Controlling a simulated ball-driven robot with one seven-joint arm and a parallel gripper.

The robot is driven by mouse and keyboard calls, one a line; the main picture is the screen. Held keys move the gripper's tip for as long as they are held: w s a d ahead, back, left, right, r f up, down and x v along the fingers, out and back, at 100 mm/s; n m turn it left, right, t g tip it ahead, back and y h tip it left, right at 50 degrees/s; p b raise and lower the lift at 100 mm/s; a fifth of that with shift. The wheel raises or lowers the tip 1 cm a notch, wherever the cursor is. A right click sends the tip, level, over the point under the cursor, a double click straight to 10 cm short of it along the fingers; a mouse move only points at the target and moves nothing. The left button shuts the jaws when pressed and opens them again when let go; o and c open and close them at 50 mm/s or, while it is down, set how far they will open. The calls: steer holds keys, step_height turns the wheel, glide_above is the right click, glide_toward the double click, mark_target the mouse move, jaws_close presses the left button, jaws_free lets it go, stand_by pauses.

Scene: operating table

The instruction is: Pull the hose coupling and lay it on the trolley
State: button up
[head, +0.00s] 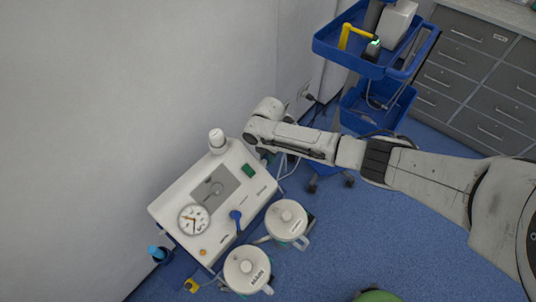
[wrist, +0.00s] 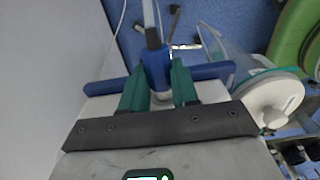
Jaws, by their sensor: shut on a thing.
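My gripper (wrist: 158,82) has two green fingers, shut on the blue hose coupling (wrist: 156,66) in the wrist view. The coupling has a dark sleeve, and a pale hose runs up from it. A pale round part shows at its near end, by the white machine (wrist: 140,114); I cannot tell whether they touch. In the head view the white machine (head: 168,207), with a gauge, stands at lower left. A blue trolley (head: 338,55) stands at upper right.
The trolley's upper tray holds a yellow bent handle (head: 347,36) and a white box (head: 399,20). Two white-lidded jars (head: 247,268) (head: 287,218) stand at the machine's front. Grey drawers (head: 470,70) stand behind the trolley. Blue floor (head: 340,240) is open at centre right.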

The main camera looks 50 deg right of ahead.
jaws_close()
steer(key=shift+r+h+p, duration=0.15)
steer(key=shift+h+p, duration=0.15)
steer(key=shift+p, duration=0.2)
steer(key=shift+d+b, duration=0.4)
steer(key=shift+d, duration=2.2)
stand_by(1.3)
step_height(320, 180, up, 8)
steer(key=d+p, duration=0.2)
steer(key=p, duration=0.4)
steer(key=shift+f, duration=0.25)
stand_by(0.4)
stand_by(0.5)
